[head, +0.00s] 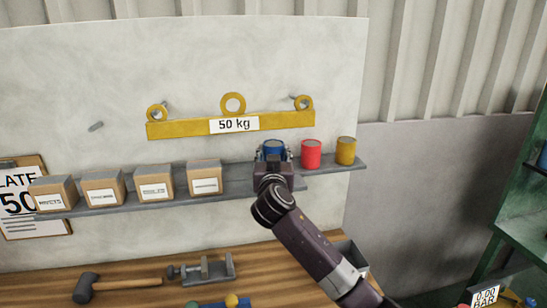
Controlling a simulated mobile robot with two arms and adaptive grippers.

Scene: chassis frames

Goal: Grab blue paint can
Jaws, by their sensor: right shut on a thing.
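The blue paint can (274,147) is at the right part of the wall shelf, left of a red can (311,154) and a yellow can (346,151). My right gripper (273,158) reaches up from the lower right and is shut on the blue can. The gripper hides the can's lower part, so I cannot tell whether it still touches the shelf. My left gripper is not in view.
The grey shelf (130,203) also holds several labelled cardboard boxes (154,184) on the left. A yellow 50 kg bar (180,129) hangs above. Below, a wooden bench (150,273) carries a hammer (125,283) and a vise (205,270). A green rack (525,215) stands at right.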

